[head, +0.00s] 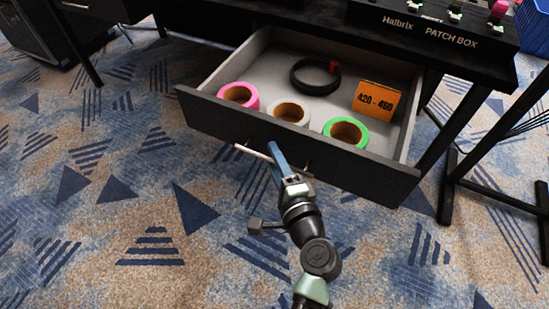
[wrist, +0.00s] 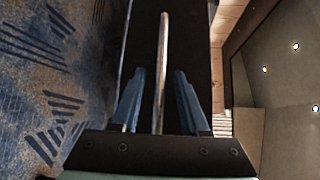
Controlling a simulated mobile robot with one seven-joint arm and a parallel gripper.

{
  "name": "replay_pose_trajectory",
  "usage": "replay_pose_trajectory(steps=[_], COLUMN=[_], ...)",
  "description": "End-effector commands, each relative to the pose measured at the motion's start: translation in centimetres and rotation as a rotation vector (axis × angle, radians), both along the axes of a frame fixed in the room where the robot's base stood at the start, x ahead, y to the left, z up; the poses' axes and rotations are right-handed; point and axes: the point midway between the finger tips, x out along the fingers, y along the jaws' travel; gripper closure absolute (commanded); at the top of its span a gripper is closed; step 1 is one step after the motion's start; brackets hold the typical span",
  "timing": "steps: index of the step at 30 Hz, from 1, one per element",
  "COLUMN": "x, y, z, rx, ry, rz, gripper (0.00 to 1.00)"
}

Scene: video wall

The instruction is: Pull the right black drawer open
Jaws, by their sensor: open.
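The right black drawer (head: 300,150) is pulled well out from under the black table in the head view, and its inside shows. A thin metal bar handle (head: 254,152) runs along its front. In the wrist view the handle (wrist: 162,70) stands between the two blue fingers, with a gap on both sides, and the black drawer front (wrist: 185,45) lies behind it. My gripper (head: 277,155) is at the handle, its fingers open around the bar and not closed on it. The head view hides part of the handle behind the fingers.
The drawer holds pink tape (head: 238,95), white tape (head: 291,114), green tape (head: 345,132), a black cable coil (head: 315,78) and an orange box (head: 376,101). A patch box (head: 440,28) stands on the table. Table legs (head: 447,185) stand at right; carpet (head: 130,170) is clear at left.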

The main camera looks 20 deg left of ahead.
Motion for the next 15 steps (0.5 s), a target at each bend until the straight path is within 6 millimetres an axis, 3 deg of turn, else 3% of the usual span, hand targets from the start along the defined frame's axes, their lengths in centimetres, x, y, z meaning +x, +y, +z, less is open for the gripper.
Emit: replay_pose_trajectory(steps=[8, 15], x=[-0.6, -3.9], y=[-0.5, -3.7], z=[0.2, 0.9], rx=[0.000, 0.000], ry=[0.001, 0.004], rz=[0.001, -0.003], gripper=[0.55, 0.55])
